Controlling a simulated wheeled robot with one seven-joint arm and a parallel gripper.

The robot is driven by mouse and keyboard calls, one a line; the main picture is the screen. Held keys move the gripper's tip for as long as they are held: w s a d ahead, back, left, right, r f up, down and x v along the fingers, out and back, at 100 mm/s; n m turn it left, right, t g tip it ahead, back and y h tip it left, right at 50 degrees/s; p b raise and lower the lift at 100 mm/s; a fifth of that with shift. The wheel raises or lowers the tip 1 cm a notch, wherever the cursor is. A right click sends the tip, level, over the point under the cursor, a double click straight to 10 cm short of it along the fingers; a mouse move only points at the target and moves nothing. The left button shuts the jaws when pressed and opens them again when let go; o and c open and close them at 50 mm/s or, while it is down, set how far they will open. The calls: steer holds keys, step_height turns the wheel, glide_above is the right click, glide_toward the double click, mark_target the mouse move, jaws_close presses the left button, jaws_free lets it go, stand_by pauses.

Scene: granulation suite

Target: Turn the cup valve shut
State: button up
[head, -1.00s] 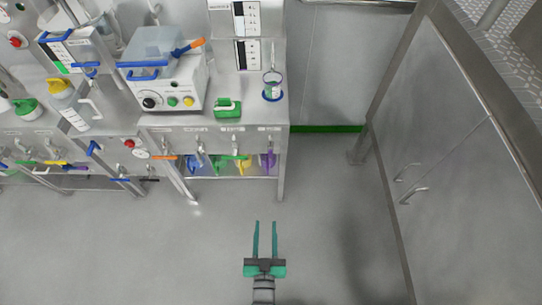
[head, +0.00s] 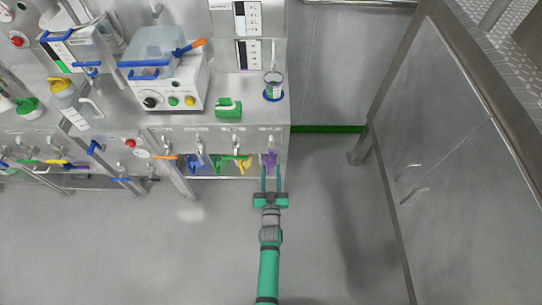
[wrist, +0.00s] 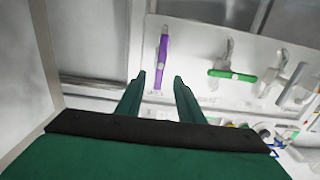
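Several lever valves sit in a row on the steel bench's front panel. The rightmost has a purple lever (head: 269,160); in the wrist view the purple lever (wrist: 162,58) stands roughly upright in the picture. Beside it is a valve with a green lever (wrist: 232,75) lying crosswise. The labels above the valves are too small to read, so I cannot tell which is the cup valve. A clear cup (head: 273,84) in a blue ring stands on the bench above the purple lever. My gripper (head: 271,178) is open and empty, just in front of the purple lever, with its fingers (wrist: 159,79) apart.
A white machine with knobs (head: 170,88) and a green-and-white block (head: 228,108) stand on the bench. A grey cabinet (head: 445,140) stands to the right. The floor (head: 330,230) between is clear.

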mark_target(271, 157)
steer(key=w, duration=0.7)
steer(key=shift+w, duration=0.4)
jaws_close()
